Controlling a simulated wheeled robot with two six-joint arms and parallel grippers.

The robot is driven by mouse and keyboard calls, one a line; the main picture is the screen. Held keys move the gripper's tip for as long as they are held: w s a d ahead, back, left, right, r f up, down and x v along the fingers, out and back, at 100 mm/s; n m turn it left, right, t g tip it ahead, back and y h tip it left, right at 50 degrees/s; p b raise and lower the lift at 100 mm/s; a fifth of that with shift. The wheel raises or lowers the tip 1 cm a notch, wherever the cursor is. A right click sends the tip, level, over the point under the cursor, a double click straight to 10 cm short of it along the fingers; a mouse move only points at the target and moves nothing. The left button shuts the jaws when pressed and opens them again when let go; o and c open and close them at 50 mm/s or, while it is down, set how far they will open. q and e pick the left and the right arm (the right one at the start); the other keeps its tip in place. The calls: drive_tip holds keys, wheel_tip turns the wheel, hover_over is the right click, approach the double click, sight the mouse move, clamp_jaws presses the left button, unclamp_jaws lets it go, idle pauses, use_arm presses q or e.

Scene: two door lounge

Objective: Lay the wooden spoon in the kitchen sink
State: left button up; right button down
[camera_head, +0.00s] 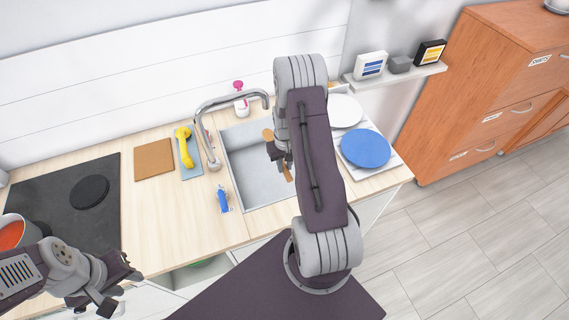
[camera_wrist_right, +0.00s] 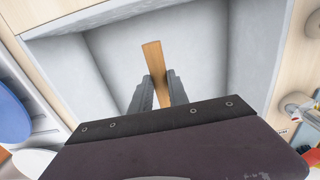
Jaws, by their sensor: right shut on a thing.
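The wooden spoon (camera_head: 268,135) shows beside my right arm in the head view, over the sink. In the right wrist view its flat wooden end (camera_wrist_right: 152,55) sticks out between the fingers of my right gripper (camera_wrist_right: 158,92), which is shut on it. The grey kitchen sink (camera_head: 250,186) lies below, its basin empty where visible; its walls and floor also show in the right wrist view (camera_wrist_right: 205,45). My right arm hides the sink's right part. My left gripper (camera_head: 118,286) is over the counter's front edge at lower left, with its fingers apart and nothing between them.
A curved tap (camera_head: 212,140) stands at the sink's left rear. A blue bottle (camera_head: 223,199) and yellow brush-like object (camera_head: 184,147) are left of the sink. A blue plate (camera_head: 366,149) and white plate (camera_head: 345,111) are right. A pot (camera_head: 14,232) stands by my left arm.

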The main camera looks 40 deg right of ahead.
sight(284, 189)
drive_tip(key=f+b, duration=0.3)
drive_tip(key=f, duration=0.1)
drive_tip(key=f+b, duration=0.3)
drive_tip(key=f, duration=0.2)
drive_tip(key=f+b, duration=0.4)
drive_tip(key=f, duration=0.1)
drive_tip(key=shift+w+f, duration=0.2)
drive_tip(key=shift+w, duration=0.05)
drive_tip(key=c, duration=1.2)
unclamp_jaws()
wheel_tip(284, 189, up, 9)
drive_tip(key=shift+r, duration=0.1)
